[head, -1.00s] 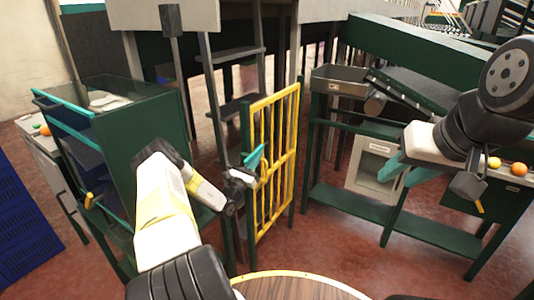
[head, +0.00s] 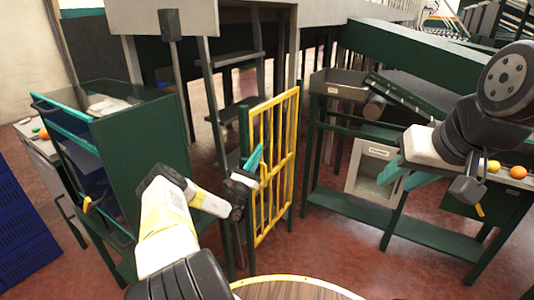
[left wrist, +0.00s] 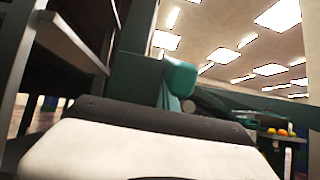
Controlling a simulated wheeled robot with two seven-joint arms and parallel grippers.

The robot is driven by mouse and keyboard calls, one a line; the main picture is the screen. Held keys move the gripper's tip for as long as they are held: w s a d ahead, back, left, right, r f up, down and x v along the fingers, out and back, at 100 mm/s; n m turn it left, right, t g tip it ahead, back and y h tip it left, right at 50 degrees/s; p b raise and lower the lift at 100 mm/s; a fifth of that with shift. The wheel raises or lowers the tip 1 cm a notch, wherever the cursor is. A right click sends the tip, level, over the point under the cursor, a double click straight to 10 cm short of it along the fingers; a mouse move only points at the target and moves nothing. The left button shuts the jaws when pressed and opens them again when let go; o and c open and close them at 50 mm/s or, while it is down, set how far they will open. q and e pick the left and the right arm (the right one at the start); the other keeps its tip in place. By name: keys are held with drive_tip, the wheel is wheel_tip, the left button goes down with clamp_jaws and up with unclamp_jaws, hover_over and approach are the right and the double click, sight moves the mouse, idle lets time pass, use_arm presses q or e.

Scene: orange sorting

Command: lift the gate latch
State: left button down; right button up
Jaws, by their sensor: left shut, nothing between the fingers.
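The yellow barred gate (head: 272,165) stands upright beside a dark green post (head: 244,135), right of my left arm. My left gripper (head: 254,158) has teal fingers, shut and empty, pointing up in front of the gate's left edge. I cannot tell whether they touch it. The shut fingers also show in the left wrist view (left wrist: 178,80), in front of a dark green upright. I cannot make out the latch; it may be hidden by my gripper. My right gripper (head: 404,173) hangs far to the right, away from the gate, its teal fingers apart and empty.
Metal steps (head: 228,100) rise behind the gate. A green bench (head: 340,210) with a grey bin stands right. A round wooden top (head: 290,288) lies in front.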

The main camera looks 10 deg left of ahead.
use_arm(q)
drive_tip(key=v, duration=0.7)
drive_tip(key=shift+s+f, duration=0.25)
drive_tip(key=shift+s, duration=0.05)
drive_tip(key=shift+a, duration=0.1)
